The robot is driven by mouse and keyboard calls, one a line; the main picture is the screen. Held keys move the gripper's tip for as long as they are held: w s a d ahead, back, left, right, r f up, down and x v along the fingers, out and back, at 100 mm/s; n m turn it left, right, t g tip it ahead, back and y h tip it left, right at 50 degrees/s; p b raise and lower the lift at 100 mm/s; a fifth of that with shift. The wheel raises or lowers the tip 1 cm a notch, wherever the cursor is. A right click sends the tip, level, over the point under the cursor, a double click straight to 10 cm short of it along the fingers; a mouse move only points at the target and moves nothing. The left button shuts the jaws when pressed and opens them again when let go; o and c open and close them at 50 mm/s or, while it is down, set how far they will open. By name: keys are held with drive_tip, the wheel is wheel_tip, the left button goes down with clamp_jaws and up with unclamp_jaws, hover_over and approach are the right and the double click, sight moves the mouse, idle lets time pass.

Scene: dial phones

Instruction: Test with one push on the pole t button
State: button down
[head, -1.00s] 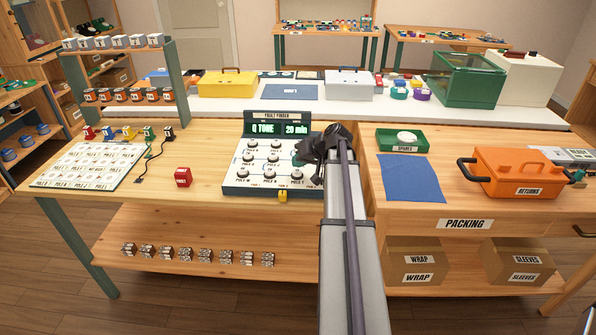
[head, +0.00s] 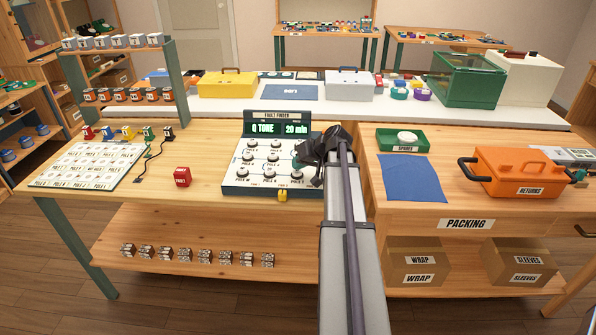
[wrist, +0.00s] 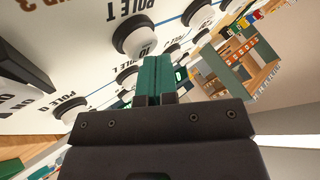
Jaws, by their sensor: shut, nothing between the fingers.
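The fault finder (head: 262,188) is a white panel with rows of dark-based, white-capped buttons and a raised green display reading "Q TONE" and "20 min". The pole t button (head: 297,175) is at the right of its front row, partly hidden by my gripper. In the wrist view, the pole t button (wrist: 134,38) shows with its label upside down above it. My gripper (head: 299,161) is over the panel's right side, close to that button. Its green fingers (wrist: 150,78) are shut and empty. I cannot tell whether they touch any button.
A red block (head: 183,177) and the label board (head: 90,165) lie left of the panel, with small coloured plugs and black leads behind. A blue cloth (head: 411,178), a green tray (head: 402,140) and an orange returns box (head: 522,172) are on the right. Bare wood separates the red block and panel.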

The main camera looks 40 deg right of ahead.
drive_tip(key=shift+f, duration=0.2)
drive_tip(key=shift+r+p, duration=0.6)
drive_tip(key=shift+r, duration=0.15)
wheel_tip(320, 180, up, 6)
drive_tip(key=p, duration=0.6)
idle(0.4)
